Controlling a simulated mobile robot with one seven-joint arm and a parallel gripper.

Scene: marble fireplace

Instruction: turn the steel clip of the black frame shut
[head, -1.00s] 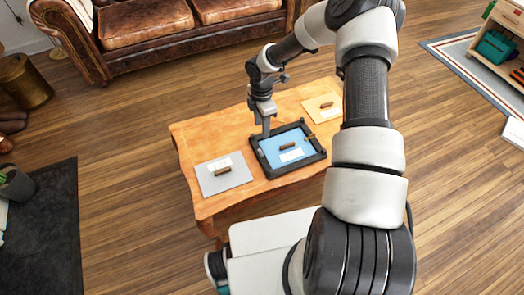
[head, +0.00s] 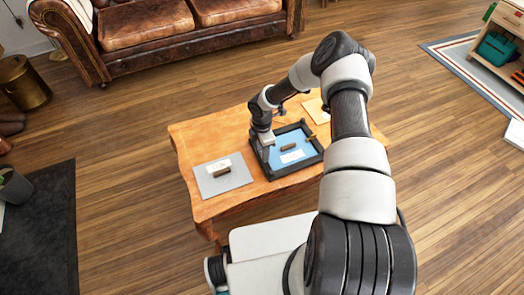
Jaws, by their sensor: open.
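The black frame (head: 295,171) lies flat on the wooden table, with a light blue panel (head: 283,162) inside it. A small brown block and a white label are on the panel. A small brass-coloured piece (head: 310,136) shows at the frame's far right side. I cannot make out the steel clip; it may be hidden behind my gripper. My gripper (head: 267,147) points down at the frame's left side, low over or at the rail. Its fingers are open, but the tips are too small to see clearly, and I cannot tell if they touch anything.
The wooden table (head: 205,205) also bears a grey board (head: 238,181) with a brown block and white label at left. A pale yellow board (head: 313,106) is at the back right, partly behind my arm. A brown leather sofa (head: 160,45) stands behind.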

